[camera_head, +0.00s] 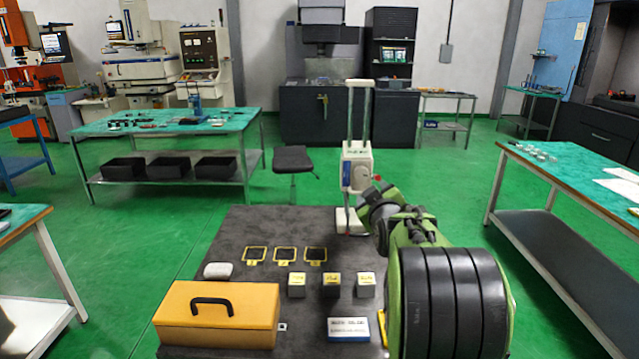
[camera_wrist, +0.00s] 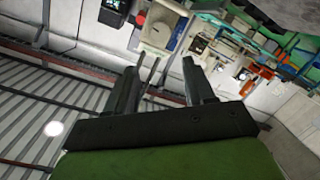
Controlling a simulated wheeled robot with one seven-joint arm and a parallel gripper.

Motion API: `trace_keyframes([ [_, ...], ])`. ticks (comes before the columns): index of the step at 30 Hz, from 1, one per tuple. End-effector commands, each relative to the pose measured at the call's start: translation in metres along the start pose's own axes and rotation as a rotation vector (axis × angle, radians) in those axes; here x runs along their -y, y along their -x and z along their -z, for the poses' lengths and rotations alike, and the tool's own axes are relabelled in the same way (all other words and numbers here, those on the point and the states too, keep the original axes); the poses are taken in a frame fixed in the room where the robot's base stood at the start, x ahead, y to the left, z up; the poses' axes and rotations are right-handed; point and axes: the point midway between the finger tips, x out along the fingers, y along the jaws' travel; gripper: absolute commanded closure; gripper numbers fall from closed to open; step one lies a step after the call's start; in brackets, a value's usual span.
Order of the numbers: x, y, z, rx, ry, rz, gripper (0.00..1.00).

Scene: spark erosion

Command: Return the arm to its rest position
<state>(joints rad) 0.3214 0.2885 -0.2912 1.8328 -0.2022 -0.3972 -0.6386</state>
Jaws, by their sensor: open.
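My gripper (camera_wrist: 161,76) is open in the wrist view, with two dark fingers apart and nothing between them. The wrist camera looks tilted across the room toward the ceiling and far machines. In the head view my green and black arm rises at the right of the dark work table (camera_head: 230,255). Its far end lies in front of a white height-gauge-like stand (camera_head: 357,140), and my fingers cannot be made out clearly there. I cannot tell whether the arm touches the stand.
On the dark table are a yellow toolbox (camera_head: 217,318), several grey blocks including one at centre (camera_head: 331,290), yellow-framed dark squares (camera_head: 285,254), a white rounded item (camera_head: 218,270) and a blue-white label box (camera_head: 348,329). A stool (camera_head: 294,160) stands behind. Green floor is open around.

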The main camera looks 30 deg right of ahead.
Motion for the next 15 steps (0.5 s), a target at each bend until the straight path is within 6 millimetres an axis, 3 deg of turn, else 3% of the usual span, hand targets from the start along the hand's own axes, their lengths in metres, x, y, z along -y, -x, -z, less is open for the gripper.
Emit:
trace_keyframes([
  [4, 0.001, 0.002, 0.002, 0.002, -0.006, 0.006, 0.46],
  [7, 0.013, 0.027, 0.020, 0.032, -0.061, 0.072, 0.46],
  [11, 0.054, 0.108, 0.049, 0.157, -0.191, 0.262, 0.46],
  [15, 0.096, 0.210, 0.051, 0.338, -0.282, 0.449, 0.46],
])
